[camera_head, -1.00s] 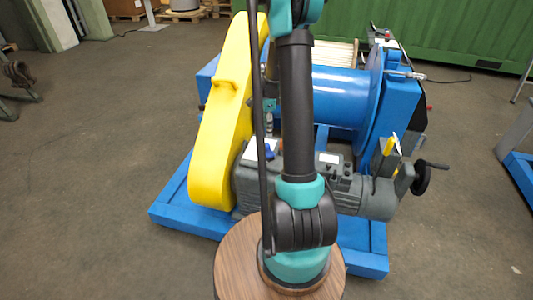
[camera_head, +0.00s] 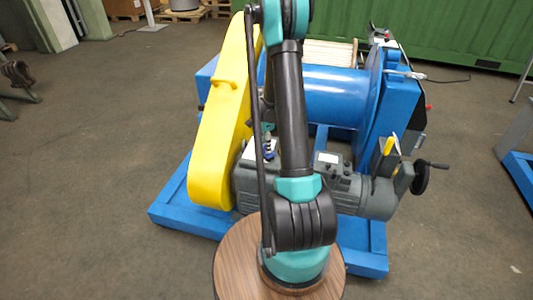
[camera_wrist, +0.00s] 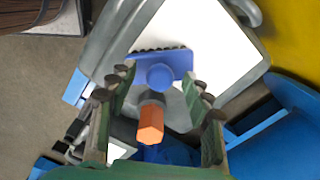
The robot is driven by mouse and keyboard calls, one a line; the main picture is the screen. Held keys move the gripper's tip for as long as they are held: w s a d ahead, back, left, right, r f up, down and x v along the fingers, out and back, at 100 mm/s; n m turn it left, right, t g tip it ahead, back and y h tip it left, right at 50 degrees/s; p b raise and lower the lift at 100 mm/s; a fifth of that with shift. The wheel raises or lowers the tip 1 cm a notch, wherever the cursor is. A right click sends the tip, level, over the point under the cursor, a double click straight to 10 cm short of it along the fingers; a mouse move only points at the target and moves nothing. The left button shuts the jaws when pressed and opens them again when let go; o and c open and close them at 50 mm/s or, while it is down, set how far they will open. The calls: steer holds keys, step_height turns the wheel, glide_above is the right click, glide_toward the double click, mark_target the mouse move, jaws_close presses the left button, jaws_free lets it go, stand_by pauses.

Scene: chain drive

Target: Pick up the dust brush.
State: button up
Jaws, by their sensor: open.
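What looks like the dust brush (camera_wrist: 160,76) is in the wrist view: a blue head with a row of dark tufts and a round blue knob. An orange six-sided piece with a grey collar (camera_wrist: 150,122) sits just below the knob; I cannot tell whether it is part of the brush. My gripper (camera_wrist: 159,84) is open, its two green fingers on either side of the brush, with visible gaps. In the head view a small blue item (camera_head: 268,156) shows by the motor, likely the same brush, partly hidden. My gripper is mostly hidden there behind my arm.
The brush is over a grey housing with a white plate (camera_wrist: 215,45). The yellow chain guard (camera_head: 220,120) stands close on the left in the head view. The grey motor (camera_head: 350,190), blue drum (camera_head: 335,95) and blue frame (camera_head: 180,215) surround the spot. Open floor lies left.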

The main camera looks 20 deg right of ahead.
steer(key=shift+c, duration=0.2)
jaws_close()
steer(key=shift+r, duration=0.1)
step_height(320, 180, up, 20)
stand_by(0.9)
